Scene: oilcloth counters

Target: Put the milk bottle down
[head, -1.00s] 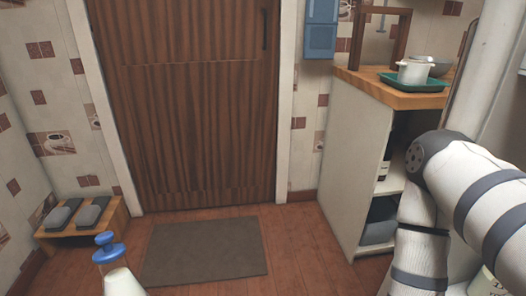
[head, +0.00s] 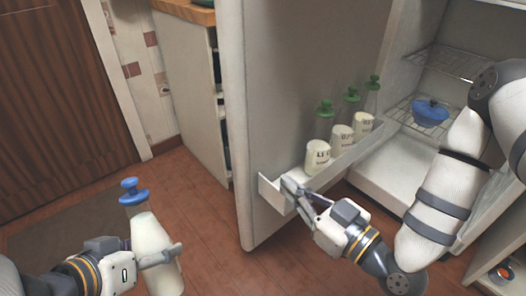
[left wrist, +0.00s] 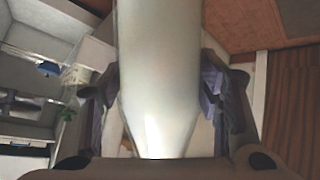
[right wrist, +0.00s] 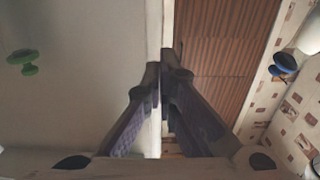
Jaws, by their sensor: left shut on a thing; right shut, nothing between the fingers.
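The milk bottle (head: 152,238) is clear glass with a blue stopper and white milk inside. It stands nearly upright in my left gripper (head: 160,258), held in the air over the floor at lower left. In the left wrist view the bottle (left wrist: 158,70) fills the space between the two fingers. My right gripper (head: 292,190) is shut and empty at the outer end of the fridge door's shelf. Its fingertips (right wrist: 162,75) meet close to the door's edge in the right wrist view; whether they touch it I cannot tell.
The fridge door (head: 305,65) stands open. Its door shelf (head: 340,160) holds three green-stoppered bottles (head: 317,155). Inside the fridge, a blue lidded pot (head: 430,115) sits on a wire shelf (head: 405,108). A wooden-topped cabinet (head: 185,90) stands behind the door. The floor (head: 205,215) between is clear.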

